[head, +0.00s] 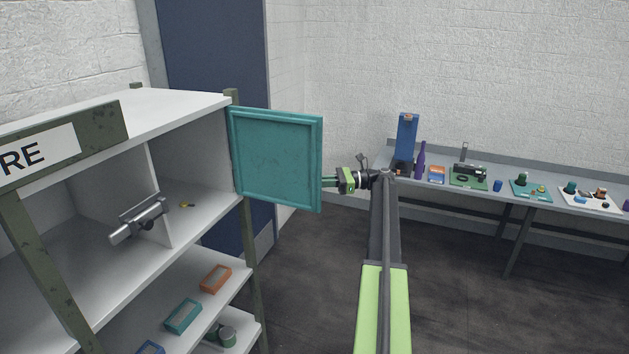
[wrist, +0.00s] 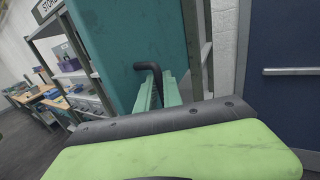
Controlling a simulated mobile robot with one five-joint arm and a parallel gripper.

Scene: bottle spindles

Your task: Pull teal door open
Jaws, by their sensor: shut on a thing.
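The teal door (head: 275,158) stands swung open at the right front post of the shelf unit, with its broad face toward the head camera. It also shows in the wrist view as a large teal panel (wrist: 130,40). My gripper (head: 328,182) is at the door's right edge, low on the panel. In the wrist view its green fingers (wrist: 158,92) are shut around a black curved handle (wrist: 150,68) on the door. The handle is hidden in the head view.
The open shelf unit (head: 180,108) holds a grey metal part (head: 138,220) and small boxes. A workbench (head: 510,191) with several items stands along the back right wall. A dark blue door (head: 215,60) is behind. The floor (head: 465,290) between is clear.

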